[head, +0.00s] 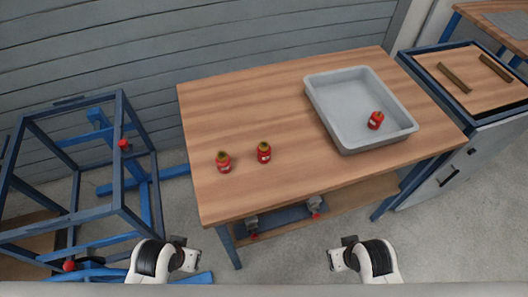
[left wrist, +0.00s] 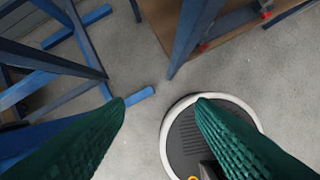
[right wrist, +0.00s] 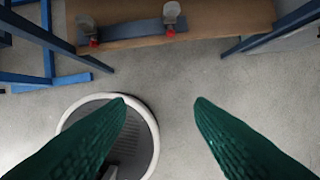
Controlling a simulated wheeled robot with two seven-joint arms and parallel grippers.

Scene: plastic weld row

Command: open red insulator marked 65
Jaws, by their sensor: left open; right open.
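Two red insulators with brownish tops stand upright on the wooden table: a left one (head: 224,162) and a second one (head: 264,152) to its right. A third red insulator (head: 375,120) is in the grey tray (head: 345,144) and looks tilted or lying. Pale labels show on them, but the numbers are too small to read. My left gripper (head: 190,254) is open and empty in front of the table, below its top. My right gripper (head: 335,260) is open and empty, also in front of the table.
A blue metal frame (head: 118,165) stands left of the table. A lower shelf (head: 355,196) under the table carries clamp-like parts (head: 314,207). A grey cabinet (head: 462,150) with wooden strips on top adjoins at right. The front middle of the tabletop is clear.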

